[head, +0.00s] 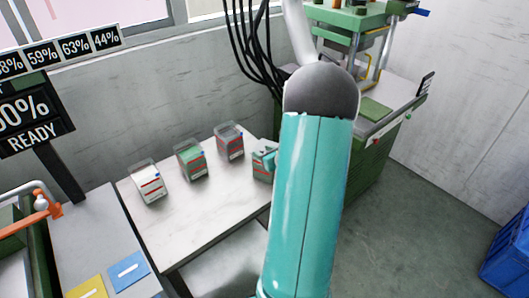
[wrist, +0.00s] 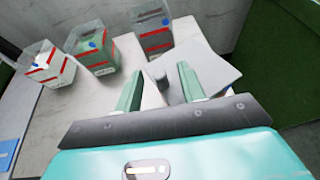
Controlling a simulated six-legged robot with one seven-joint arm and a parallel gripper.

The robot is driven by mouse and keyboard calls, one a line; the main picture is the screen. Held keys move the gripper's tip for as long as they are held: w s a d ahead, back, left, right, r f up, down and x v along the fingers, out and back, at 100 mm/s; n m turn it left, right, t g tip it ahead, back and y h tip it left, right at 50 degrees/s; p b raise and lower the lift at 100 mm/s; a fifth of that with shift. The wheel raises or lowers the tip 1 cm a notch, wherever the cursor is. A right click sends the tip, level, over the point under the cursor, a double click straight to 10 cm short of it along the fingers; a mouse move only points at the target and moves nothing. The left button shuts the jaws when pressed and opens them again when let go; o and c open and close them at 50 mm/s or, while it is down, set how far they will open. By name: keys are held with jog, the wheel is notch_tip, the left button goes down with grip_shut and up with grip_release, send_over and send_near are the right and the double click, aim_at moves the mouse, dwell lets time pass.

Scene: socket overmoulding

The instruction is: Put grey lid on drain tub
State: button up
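A light grey flat plate that looks like the grey lid (wrist: 212,70) lies just beyond my gripper in the wrist view. A short dark grey knob (wrist: 160,76) stands near its left edge, between my fingers. My gripper (wrist: 158,80) is open, with its two green fingers spread and a gap on each side of the knob. In the head view, a teal shape with a red band (head: 263,171) shows beside my arm at the table's right end. I cannot tell which tub is the drain tub, or whether the plate rests on one.
Three clear-walled tubs with red bands stand in a row: a white-filled one (head: 149,187), a green-filled one (head: 192,163) and a grey one (head: 229,143). They stand on a white table (head: 190,220). A green machine (head: 375,115) is behind my arm. A blue crate (head: 508,255) is at right.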

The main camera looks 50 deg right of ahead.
jog(key=v, duration=1.3)
jog(key=shift+s, duration=0.4)
jog(key=shift+a, duration=0.15)
jog(key=w+a+r+n+g+y, duration=0.1)
jog(key=w+a+r+n+y, duration=0.2)
jog(key=a+n, duration=0.4)
jog(key=w+a+r+n+g+y, duration=0.2)
jog(key=w+a+n+y, duration=0.15)
jog(key=a, duration=0.65)
jog(key=w+a+r+n+g+y, duration=0.1)
jog(key=w+a+r+n+y, duration=0.15)
jog(key=a+n, duration=0.5)
jog(key=s+a+r+n+g+h, duration=0.1)
jog(key=s+a+r+n, duration=0.3)
jog(key=a+n, duration=0.4)
jog(key=s+a+r+n+g+h, duration=0.2)
jog(key=s+a+r+n+h, duration=0.2)
jog(key=a+n, duration=0.4)
jog(key=n, duration=0.5)
jog(key=shift+s+a, duration=0.2)
